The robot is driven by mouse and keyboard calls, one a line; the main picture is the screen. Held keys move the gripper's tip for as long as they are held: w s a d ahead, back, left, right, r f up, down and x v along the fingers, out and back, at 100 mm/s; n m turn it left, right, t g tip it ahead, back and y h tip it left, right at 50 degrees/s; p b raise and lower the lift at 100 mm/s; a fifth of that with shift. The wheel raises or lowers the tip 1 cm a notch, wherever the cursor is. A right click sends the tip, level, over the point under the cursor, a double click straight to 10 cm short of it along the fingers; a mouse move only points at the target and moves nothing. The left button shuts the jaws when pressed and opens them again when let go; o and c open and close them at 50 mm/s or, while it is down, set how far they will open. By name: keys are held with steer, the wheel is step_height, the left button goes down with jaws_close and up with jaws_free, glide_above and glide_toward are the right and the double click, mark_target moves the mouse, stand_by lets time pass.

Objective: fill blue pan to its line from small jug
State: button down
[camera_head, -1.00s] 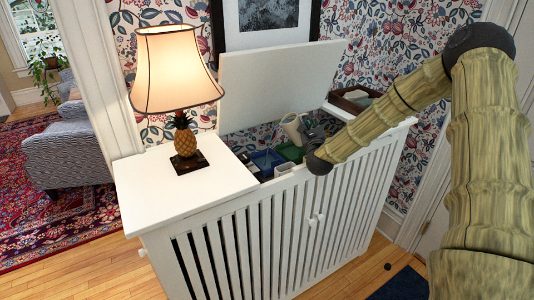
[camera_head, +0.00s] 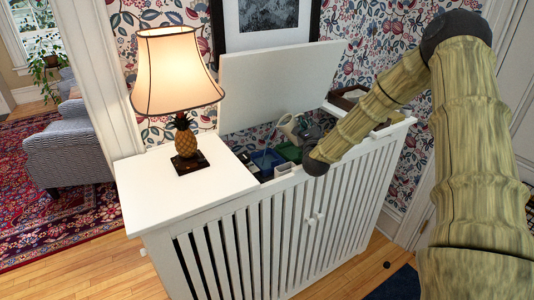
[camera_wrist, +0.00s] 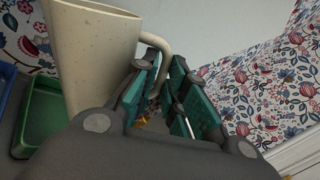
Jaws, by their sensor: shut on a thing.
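The small jug (camera_head: 289,127), cream and speckled, is above the open compartment of the white cabinet and tilts to the left. In the wrist view the jug (camera_wrist: 88,50) fills the upper left, and my gripper (camera_wrist: 165,75) is shut on its looped handle. My gripper (camera_head: 310,132) is partly hidden behind my arm in the head view. The blue pan (camera_head: 267,160) sits in the compartment below and left of the jug; its edge shows at the far left of the wrist view (camera_wrist: 5,88). Its line and the liquid level cannot be made out.
A green pan (camera_head: 289,151) stands right of the blue pan. A lit lamp (camera_head: 186,150) stands on the cabinet's closed top (camera_head: 150,195) at left. The raised lid (camera_head: 275,80) stands behind the compartment. A brown-edged box (camera_head: 345,97) is at the back right.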

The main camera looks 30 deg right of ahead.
steer(key=shift+w+a+r+n+p, duration=0.1)
steer(key=shift+a+r+n+p, duration=0.2)
steer(key=shift+r+n+p, duration=0.3)
steer(key=shift+w+a+r+n+p, duration=0.1)
steer(key=shift+a+r+n+p, duration=0.3)
steer(key=shift+p, duration=0.3)
steer(key=shift+w+a+f+n+t+y+p, duration=0.1)
steer(key=shift+a+n+t+y+p, duration=0.15)
steer(key=shift+n, duration=0.4)
steer(key=shift+a+r+n+t+y+p, duration=0.15)
steer(key=shift+n+p, duration=0.15)
steer(key=shift+n, duration=0.3)
steer(key=shift+w+a+f+n+t+y+p, duration=0.1)
steer(key=shift+a+f+n+t+y+p, duration=0.15)
steer(key=shift+n, duration=0.4)
stand_by(0.8)
steer(key=shift+s+d+r, duration=0.1)
steer(key=shift+d, duration=0.1)
steer(key=shift+s+d+m+g+h+b, duration=0.15)
steer(key=shift+d+m+g+h+b, duration=0.3)
steer(key=shift+m, duration=0.65)
steer(key=shift+d+m+b, duration=0.2)
steer(key=shift+m+b, duration=0.25)
steer(key=shift+m, duration=0.25)
steer(key=shift+d+f+m+b, duration=0.3)
steer(key=shift+f+m+b, duration=0.4)
steer(key=shift+b, duration=0.1)
